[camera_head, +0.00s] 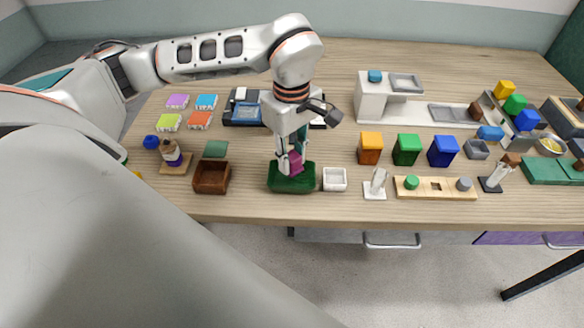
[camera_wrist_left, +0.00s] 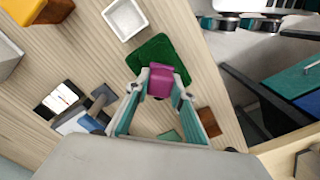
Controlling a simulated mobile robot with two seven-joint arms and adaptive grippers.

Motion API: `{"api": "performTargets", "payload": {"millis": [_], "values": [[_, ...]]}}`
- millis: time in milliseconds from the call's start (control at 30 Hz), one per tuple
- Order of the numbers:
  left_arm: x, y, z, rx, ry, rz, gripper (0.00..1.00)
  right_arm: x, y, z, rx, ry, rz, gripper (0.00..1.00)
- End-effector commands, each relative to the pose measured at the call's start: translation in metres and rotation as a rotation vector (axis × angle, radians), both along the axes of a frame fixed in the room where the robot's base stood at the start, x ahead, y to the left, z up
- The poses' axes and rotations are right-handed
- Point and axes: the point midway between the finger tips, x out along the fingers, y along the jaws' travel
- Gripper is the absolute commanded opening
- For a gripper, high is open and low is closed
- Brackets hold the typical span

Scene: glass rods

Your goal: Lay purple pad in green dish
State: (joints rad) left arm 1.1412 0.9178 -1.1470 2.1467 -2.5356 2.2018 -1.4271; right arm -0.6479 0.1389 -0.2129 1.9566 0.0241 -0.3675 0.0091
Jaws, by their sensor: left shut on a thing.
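The purple pad (camera_head: 295,163) is between the fingertips of my left gripper (camera_head: 291,162), which is shut on it. In the left wrist view the purple pad (camera_wrist_left: 159,82) shows between the two fingers of the left gripper (camera_wrist_left: 161,84). The green dish (camera_head: 291,183) stands near the table's front edge, directly below the held pad. In the left wrist view the dish (camera_wrist_left: 160,50) shows behind the fingertips. I cannot tell whether the pad touches the dish floor. My right gripper is not in view.
A brown open box (camera_head: 211,177) stands left of the dish and a small white tray (camera_head: 334,179) close on its right. Orange (camera_head: 370,148), green (camera_head: 407,149) and blue (camera_head: 443,151) bins stand further right. Several coloured pads lie at the back left, including a light purple one (camera_head: 178,101).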

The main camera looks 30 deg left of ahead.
Motion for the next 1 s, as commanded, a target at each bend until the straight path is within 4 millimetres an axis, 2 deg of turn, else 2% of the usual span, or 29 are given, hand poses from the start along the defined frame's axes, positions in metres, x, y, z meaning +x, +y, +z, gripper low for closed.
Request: {"api": "performTargets", "payload": {"millis": [300, 733, 767, 800, 1000], "values": [[0.000, 0.000, -0.036, -0.001, 0.001, 0.000, 0.03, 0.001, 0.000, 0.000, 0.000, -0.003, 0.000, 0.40], [0.000, 0.000, -0.042, 0.000, 0.000, 0.000, 0.03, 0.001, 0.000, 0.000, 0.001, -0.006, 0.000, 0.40], [0.000, 0.000, -0.042, 0.000, 0.000, 0.000, 0.25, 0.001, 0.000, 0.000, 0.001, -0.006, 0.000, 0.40], [0.000, 0.000, -0.042, 0.000, 0.000, 0.000, 0.30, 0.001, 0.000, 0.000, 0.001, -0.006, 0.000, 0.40], [0.000, 0.000, -0.042, 0.000, 0.000, 0.000, 0.30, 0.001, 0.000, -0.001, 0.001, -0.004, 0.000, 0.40]]}}
